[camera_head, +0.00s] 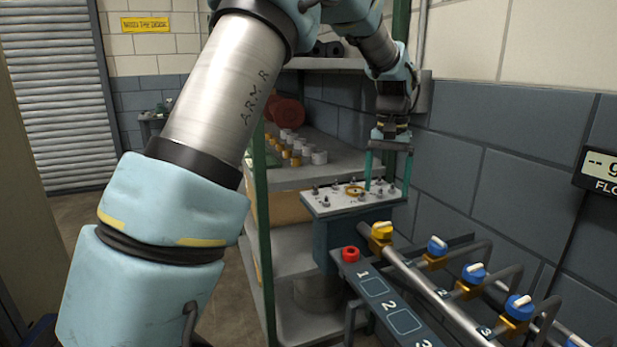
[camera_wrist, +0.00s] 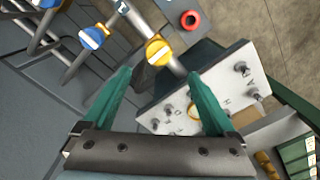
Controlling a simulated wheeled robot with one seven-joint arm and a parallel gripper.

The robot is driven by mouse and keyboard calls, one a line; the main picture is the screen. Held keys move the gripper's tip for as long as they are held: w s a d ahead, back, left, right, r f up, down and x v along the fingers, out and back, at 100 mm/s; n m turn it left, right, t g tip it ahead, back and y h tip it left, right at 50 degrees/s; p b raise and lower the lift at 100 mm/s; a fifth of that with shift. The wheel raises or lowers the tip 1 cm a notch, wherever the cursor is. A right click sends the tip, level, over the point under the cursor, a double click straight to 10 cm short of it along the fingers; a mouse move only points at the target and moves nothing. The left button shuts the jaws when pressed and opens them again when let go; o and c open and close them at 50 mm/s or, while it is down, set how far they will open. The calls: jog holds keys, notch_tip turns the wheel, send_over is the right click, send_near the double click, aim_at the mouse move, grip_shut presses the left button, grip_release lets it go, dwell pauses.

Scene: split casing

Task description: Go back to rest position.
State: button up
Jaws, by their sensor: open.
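My gripper (camera_head: 383,168) is open, with its two green fingers pointing down above a white-topped box (camera_head: 322,205) with several small metal posts on it. In the wrist view my gripper (camera_wrist: 160,95) shows its fingers spread wide, with nothing held between them. A brass ring (camera_head: 354,190) lies on the white top; in the wrist view the ring (camera_wrist: 193,111) is partly hidden by the right finger. I cannot tell whether the fingertips touch the top. My arm crosses the left and top of the head view.
A block wall (camera_head: 500,160) is close on the right.

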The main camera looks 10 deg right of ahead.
jog(key=a+f+n, duration=0.3)
jog(key=a, duration=1.5)
jog(key=s+a+f+n, duration=0.1)
jog(key=s+a+f, duration=0.1)
jog(key=s+a, duration=0.3)
jog(key=s+a+f+n+t, duration=0.1)
jog(key=s+a+f, duration=0.2)
jog(key=a, duration=1)
jog(key=s, duration=0.2)
jog(key=shift+s+n+t, duration=0.3)
jog(key=shift+s+n, duration=0.05)
jog(key=shift+n, duration=0.05)
jog(key=shift+a+f, duration=0.1)
